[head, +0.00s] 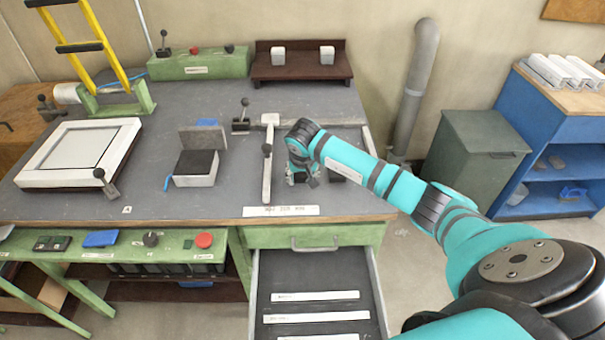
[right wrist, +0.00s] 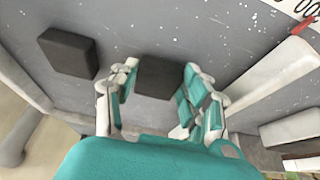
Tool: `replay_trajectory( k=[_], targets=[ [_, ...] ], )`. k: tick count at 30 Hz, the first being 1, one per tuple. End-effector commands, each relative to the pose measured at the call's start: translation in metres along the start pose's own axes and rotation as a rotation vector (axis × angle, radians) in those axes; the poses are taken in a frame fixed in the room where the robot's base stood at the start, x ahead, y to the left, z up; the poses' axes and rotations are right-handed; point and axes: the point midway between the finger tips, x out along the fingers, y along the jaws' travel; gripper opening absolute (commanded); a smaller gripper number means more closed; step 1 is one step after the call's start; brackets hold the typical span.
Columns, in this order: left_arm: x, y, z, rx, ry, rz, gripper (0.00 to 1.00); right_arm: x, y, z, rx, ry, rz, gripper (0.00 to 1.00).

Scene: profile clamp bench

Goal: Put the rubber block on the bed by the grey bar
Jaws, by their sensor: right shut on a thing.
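My right gripper (head: 303,176) is low over the right part of the bench top. In the right wrist view its fingers are closed on a dark rubber block (right wrist: 158,78). A second dark block (head: 346,173) lies on the bench to the right of the gripper; it also shows in the right wrist view (right wrist: 68,52). Left of the gripper is a pale, low bed (head: 197,181) with a dark flat top. A grey bar (head: 203,138) stands upright along its back edge. My left gripper is out of view.
A long pale rail (head: 268,175) with a black lever lies between the gripper and the bed. A white framed plate (head: 80,155) is at the left. A green control box (head: 198,66) and dark shelf (head: 300,68) stand behind. An open drawer (head: 315,300) juts out in front.

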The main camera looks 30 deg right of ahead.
Motion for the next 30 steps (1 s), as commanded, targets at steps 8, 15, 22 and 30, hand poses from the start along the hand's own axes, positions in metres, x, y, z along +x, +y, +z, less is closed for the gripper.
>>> replay_trajectory(
  k=[8, 15, 22, 30],
  targets=[
    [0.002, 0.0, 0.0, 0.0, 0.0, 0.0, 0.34, 0.002, 0.0, 0.001, 0.0, 0.0, 0.0, 0.7],
    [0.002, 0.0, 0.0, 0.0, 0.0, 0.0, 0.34, 0.002, 0.0, 0.001, 0.0, 0.0, 0.0, 0.7],
    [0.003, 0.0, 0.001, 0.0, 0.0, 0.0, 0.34, -0.019, 0.0, -0.002, -0.001, 0.004, -0.003, 0.7],
    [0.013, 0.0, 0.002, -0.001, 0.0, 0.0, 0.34, -0.078, -0.001, -0.001, -0.001, 0.005, -0.002, 0.7]
  ],
)
